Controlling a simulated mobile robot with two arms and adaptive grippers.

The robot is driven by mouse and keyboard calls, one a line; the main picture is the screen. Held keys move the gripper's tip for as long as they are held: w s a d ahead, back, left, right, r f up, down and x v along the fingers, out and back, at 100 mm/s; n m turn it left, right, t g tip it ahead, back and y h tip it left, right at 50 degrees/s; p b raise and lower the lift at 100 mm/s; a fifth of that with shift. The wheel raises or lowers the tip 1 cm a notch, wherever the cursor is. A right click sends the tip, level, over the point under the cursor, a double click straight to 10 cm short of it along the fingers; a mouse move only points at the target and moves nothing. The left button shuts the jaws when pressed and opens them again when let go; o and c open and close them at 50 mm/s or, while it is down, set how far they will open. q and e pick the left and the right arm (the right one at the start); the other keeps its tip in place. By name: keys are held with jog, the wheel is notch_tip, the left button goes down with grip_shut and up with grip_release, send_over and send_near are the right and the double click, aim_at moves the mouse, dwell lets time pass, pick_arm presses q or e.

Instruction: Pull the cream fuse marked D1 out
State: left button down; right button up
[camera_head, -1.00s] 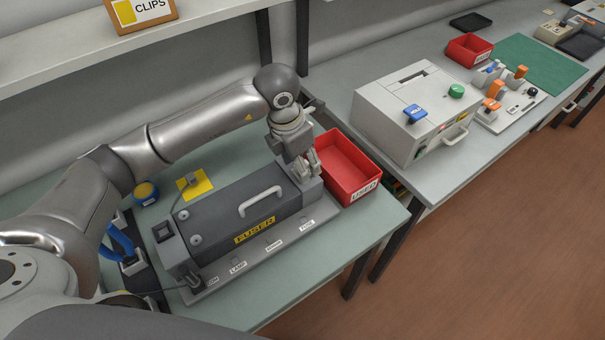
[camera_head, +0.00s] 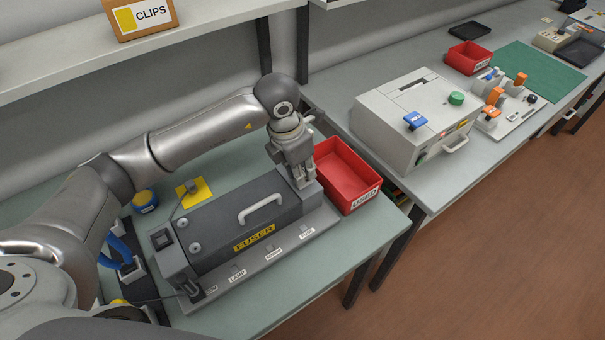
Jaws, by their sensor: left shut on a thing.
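The dark grey fuser unit (camera_head: 232,222) with a white handle lies on the near bench. My left gripper (camera_head: 300,180) points down over the block at its right end, behind the small FUSE label (camera_head: 307,233). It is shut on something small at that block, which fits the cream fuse. The fuse itself is hidden by the fingers, and no D1 mark can be read. I cannot tell whether it is still seated. My right gripper is not in view.
A red bin (camera_head: 346,177) stands close to the right of my left gripper. A yellow pad (camera_head: 194,190) lies behind the fuser. A pale grey box unit (camera_head: 413,120) stands on the bench farther right. A shelf (camera_head: 60,62) runs above at the back left.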

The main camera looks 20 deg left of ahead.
pick_arm(q)
jog(key=shift+r+p, duration=0.35)
jog(key=shift+r, duration=0.35)
dwell(0.3)
jog(key=shift+r, duration=0.3)
jog(key=shift+r+p, duration=0.5)
jog(key=shift+r, duration=0.6)
dwell(0.5)
jog(key=shift+r, duration=0.45)
dwell(0.3)
jog(key=shift+r+p, duration=1.05)
jog(key=shift+r, duration=0.9)
